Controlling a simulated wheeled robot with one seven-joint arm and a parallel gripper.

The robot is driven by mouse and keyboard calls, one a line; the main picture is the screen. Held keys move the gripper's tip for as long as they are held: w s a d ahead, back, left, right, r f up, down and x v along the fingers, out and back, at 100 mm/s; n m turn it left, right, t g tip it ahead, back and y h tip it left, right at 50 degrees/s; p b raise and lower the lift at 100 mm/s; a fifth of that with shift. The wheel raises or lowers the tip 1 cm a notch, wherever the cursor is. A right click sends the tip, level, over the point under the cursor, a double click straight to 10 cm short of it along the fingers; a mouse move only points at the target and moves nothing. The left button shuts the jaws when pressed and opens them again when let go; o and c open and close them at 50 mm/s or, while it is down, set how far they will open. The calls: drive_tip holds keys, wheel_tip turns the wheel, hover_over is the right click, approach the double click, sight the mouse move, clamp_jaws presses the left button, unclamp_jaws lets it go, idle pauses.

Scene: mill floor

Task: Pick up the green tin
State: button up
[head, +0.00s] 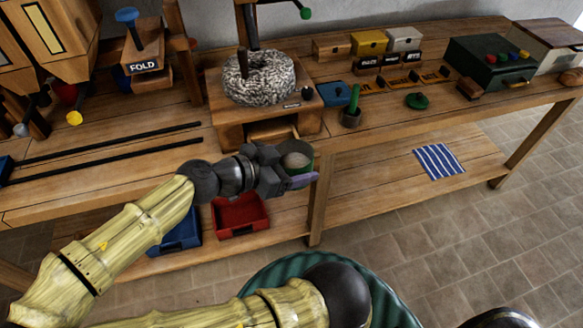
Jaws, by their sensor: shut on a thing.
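The green tin (306,165) is round, with a greyish top, and is held in front of the bench's front edge. My gripper (291,168) reaches in from the left and is shut on the tin, with a purple-grey finger along its near side. The tin looks upright. Its lower part and left side are hidden behind the gripper.
On the lower shelf are a red tray (240,222), a blue tray (178,238) and a striped cloth (438,161).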

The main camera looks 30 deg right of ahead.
drive_tip(key=shift+s+f+b, duration=0.35)
drive_tip(key=shift+f+b, duration=0.15)
drive_tip(key=shift+b, duration=0.1)
drive_tip(key=b, duration=0.1)
drive_tip(key=s+b, duration=0.1)
drive_tip(key=b, duration=0.1)
drive_tip(key=shift+s+a+r, duration=0.15)
drive_tip(key=shift+s+a, duration=0.1)
drive_tip(key=shift+a, duration=0.05)
drive_tip(key=shift+s+a+r+b, duration=0.1)
drive_tip(key=shift+s+r+b, duration=0.2)
drive_tip(key=shift+s+b, duration=0.4)
drive_tip(key=shift+w, duration=0.2)
drive_tip(key=w+a+f+n+t+y, duration=0.2)
drive_tip(key=w+a+n+t, duration=0.5)
drive_tip(key=w+a, duration=1.2)
drive_tip(key=a+t, duration=0.1)
drive_tip(key=a, duration=0.2)
drive_tip(key=shift+f+n+y, duration=0.3)
drive_tip(key=shift+y, duration=0.1)
drive_tip(key=shift+a, duration=0.1)
